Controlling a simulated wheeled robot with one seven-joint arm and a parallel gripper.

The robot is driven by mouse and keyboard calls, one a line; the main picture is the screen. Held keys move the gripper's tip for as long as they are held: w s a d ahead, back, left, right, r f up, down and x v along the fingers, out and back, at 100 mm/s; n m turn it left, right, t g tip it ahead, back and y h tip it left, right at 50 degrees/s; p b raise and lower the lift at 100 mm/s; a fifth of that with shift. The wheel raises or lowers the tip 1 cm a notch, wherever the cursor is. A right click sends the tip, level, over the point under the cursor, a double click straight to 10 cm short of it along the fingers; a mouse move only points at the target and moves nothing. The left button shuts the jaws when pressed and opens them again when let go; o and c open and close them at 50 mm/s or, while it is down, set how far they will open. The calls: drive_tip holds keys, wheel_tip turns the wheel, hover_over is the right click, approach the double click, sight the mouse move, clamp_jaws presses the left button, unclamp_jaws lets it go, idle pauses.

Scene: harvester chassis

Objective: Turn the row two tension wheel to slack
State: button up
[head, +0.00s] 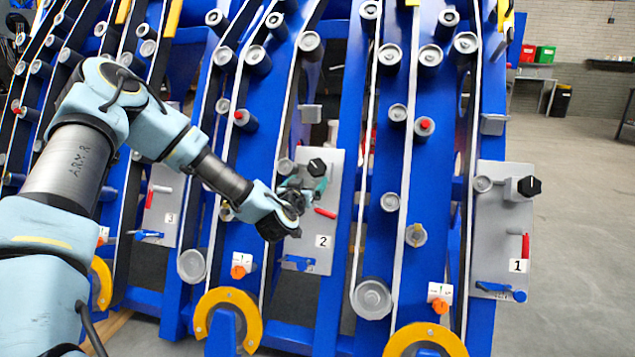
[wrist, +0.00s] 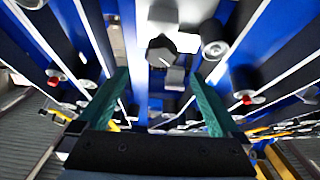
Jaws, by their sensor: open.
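The row two plate (head: 325,220), grey and marked 2, carries a black faceted knob (head: 317,167) near its top, the likeliest tension wheel. In the wrist view the knob (wrist: 161,51) shows a white line on its face and stands ahead of the fingertips, roughly centred between them. My gripper (head: 304,186) is in front of the plate, just below and left of the knob in the head view. In the wrist view its two green fingers (wrist: 162,76) are wide apart with nothing between them. Contact with the knob does not show. My wrist hides the plate's left part.
A red lever (head: 325,212) and a blue handle (head: 298,262) sit low on the same plate. A similar plate marked 1 (head: 490,250) is at right. Blue uprights, belts and rollers surround the plates. Open floor (head: 580,230) lies at far right.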

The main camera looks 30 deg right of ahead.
sight(316, 168)
drive_tip(key=shift+t, duration=0.3)
drive_tip(key=x, duration=1.1)
drive_tip(key=shift+d, duration=0.1)
drive_tip(key=c, duration=1.3)
